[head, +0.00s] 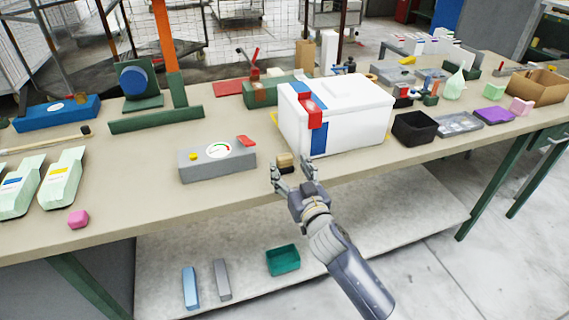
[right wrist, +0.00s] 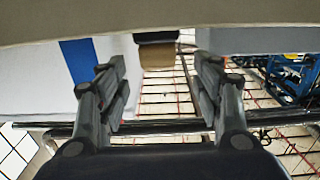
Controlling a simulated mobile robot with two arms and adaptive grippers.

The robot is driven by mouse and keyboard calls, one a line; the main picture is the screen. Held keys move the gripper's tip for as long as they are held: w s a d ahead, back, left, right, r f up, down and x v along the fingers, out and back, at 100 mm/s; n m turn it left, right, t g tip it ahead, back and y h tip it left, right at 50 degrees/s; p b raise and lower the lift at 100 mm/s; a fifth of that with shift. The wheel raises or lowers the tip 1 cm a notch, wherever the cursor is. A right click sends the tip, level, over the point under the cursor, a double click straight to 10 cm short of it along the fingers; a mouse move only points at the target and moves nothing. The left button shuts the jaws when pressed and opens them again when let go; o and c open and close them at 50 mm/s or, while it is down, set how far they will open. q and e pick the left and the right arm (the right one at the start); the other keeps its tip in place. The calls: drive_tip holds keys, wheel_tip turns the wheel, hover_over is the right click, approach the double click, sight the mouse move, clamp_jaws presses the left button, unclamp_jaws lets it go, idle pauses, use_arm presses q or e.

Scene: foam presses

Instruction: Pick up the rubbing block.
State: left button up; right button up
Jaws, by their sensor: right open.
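The rubbing block (head: 285,159), small and tan on top with a darker lower part, sits on the workbench in front of the white cooler box. My right gripper (head: 292,172) is open and empty at the bench's front edge, on the near side of the block. In the right wrist view the block (right wrist: 156,54) shows beyond the fingertips, roughly centred between the two open fingers (right wrist: 158,80). I cannot tell whether any finger touches it. My left gripper is out of view.
The white cooler box (head: 352,110) stands close behind the block. A grey gauge box (head: 217,166) is to the left and a black open bin (head: 415,128) to the right. A lower shelf holds a teal bin (head: 283,260).

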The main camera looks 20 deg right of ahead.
sight(287, 160)
drive_tip(key=shift+w+r, duration=0.15)
drive_tip(key=shift+w, duration=0.3)
drive_tip(key=shift+w+p, duration=0.45)
drive_tip(key=shift+w, duration=1.85)
drive_tip(key=c, duration=1.2)
